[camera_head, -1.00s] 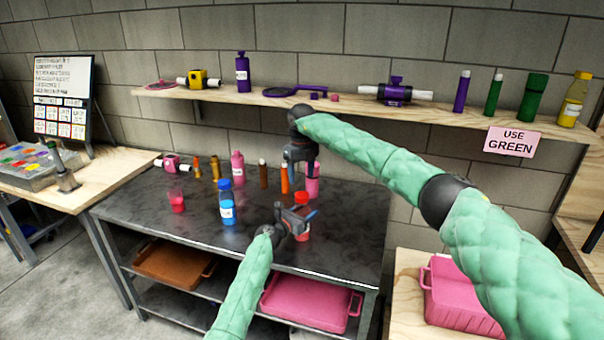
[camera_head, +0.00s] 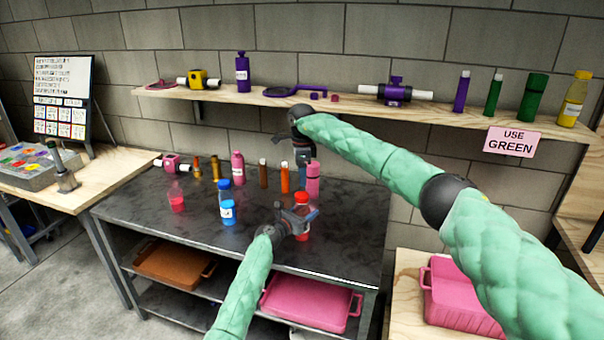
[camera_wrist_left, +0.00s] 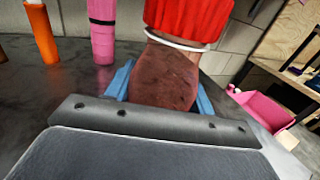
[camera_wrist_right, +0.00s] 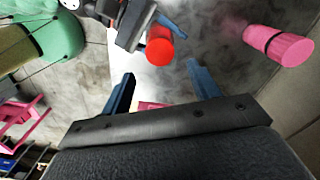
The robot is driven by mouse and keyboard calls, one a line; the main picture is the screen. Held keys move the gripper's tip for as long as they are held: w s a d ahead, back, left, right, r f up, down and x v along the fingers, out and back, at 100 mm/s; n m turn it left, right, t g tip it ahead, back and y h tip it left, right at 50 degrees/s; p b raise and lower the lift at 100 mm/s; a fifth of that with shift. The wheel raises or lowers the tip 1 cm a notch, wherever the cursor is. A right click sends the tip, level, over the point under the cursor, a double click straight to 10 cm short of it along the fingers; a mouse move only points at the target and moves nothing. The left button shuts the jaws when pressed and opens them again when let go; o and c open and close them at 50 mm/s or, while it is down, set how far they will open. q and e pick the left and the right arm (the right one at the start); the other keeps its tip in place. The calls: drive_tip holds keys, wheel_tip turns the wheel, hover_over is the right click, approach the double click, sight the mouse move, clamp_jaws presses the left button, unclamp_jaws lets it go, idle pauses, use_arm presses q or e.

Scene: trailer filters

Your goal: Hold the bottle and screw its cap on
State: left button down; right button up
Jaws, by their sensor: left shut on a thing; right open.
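The bottle (camera_head: 303,229) stands on the dark metal table with a red cap (camera_head: 302,198) on its top. In the left wrist view its reddish-brown body (camera_wrist_left: 165,78) is between my blue fingers, with the ridged red cap (camera_wrist_left: 188,18) and a white ring above. My left gripper (camera_head: 304,218) is shut around the bottle. My right gripper (camera_head: 303,154) is open and empty, above and behind the bottle. In the right wrist view the open fingers (camera_wrist_right: 161,92) are apart, and the red cap (camera_wrist_right: 160,46) shows beyond them. Whether the cap is tight cannot be told.
A pink bottle (camera_head: 313,180) and an orange tube (camera_head: 285,178) stand close behind the held bottle. A blue-capped bottle (camera_head: 227,206) stands to the left. A wooden shelf (camera_head: 350,105) with purple and green items runs along the wall. The table front is mostly clear.

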sight(302, 194)
drive_tip(key=shift+f, duration=0.1)
drive_tip(key=shift+f, duration=3.9)
drive_tip(key=shift+c, duration=0.2)
drive_tip(key=c, duration=1)
drive_tip(key=m, duration=1.4)
drive_tip(key=o, duration=1.1)
